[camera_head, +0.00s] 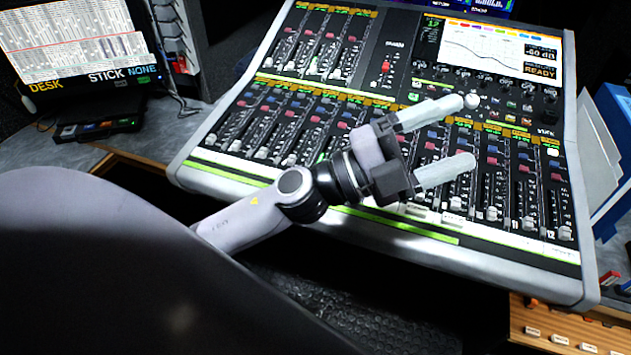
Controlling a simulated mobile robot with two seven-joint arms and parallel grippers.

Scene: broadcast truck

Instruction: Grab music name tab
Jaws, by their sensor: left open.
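My left gripper (470,131) reaches in from the left over the mixing console (460,262). Its two pale fingers are apart with nothing held between them, above the right half of the fader rows. Small pale name tabs (533,331) sit in a row on a wooden strip at the bottom right, right of and below the gripper. Other small pale labels (453,219) lie along the console's lower front, just below the gripper. The lettering is too small to tell which tab is the music one. My right gripper is not in view.
A screen (500,50) is set in the console's upper right. A monitor (75,45) stands at the upper left above a dark box (97,128) on the grey desk (150,150). White sheets and a blue folder (612,215) stand at the right edge.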

